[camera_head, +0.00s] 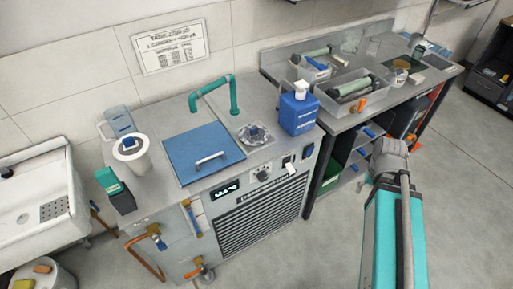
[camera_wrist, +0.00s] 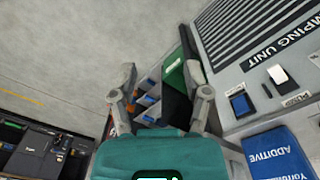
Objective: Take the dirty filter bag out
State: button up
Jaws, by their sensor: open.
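I cannot make out a filter bag for sure in either view. The pumping unit (camera_head: 262,205) stands mid-left in the head view, with a blue lid (camera_head: 190,140) with a pale handle lying shut on its top. My gripper (camera_head: 388,160) is right of the unit, in front of the second bench. In the wrist view my gripper (camera_wrist: 160,72) is open and empty, its fingers apart.
A blue additive bottle (camera_head: 298,112) stands at the unit's back right; it also shows in the wrist view (camera_wrist: 280,155). A teal pipe (camera_head: 213,92) arches behind the lid. Clear bins (camera_head: 357,92) sit on the right bench. A sink (camera_head: 35,205) is far left. The front floor (camera_head: 300,265) is clear.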

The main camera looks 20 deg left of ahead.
jog(key=w+a+f+n+t+h+b, duration=0.25)
jog(key=w+a+n, duration=0.35)
jog(key=a+n, duration=0.35)
jog(key=n+t+h+b, duration=0.3)
jog(key=n+t+b, duration=0.3)
jog(key=n, duration=0.9)
send_near(253, 130)
jog(key=shift+t, duration=0.25)
jog(key=d+f, duration=0.1)
jog(key=d, duration=0.3)
jog(key=d+f, duration=0.1)
jog(key=d, duration=0.4)
jog(key=d+f+p, duration=0.1)
jog(key=d+f, duration=0.1)
jog(key=d, duration=0.3)
jog(key=shift+w+d+f, duration=0.1)
jog(key=shift+f, duration=0.05)
jog(key=s+a+n+t, duration=0.1)
jog(key=a+n, duration=0.1)
jog(key=a, duration=0.2)
jog(key=s+a+r+n+t+y+b, duration=0.1)
jog(key=a+n, duration=0.2)
jog(key=a, duration=0.1)
jog(key=s+a+r+n+t, duration=0.1)
jog(key=a+n+t, duration=0.1)
jog(key=a, duration=0.3)
jog(key=shift+s+r+n+y+b, duration=0.2)
jog(key=shift+s+n+y+b, duration=0.05)
jog(key=shift+n+b, duration=0.1)
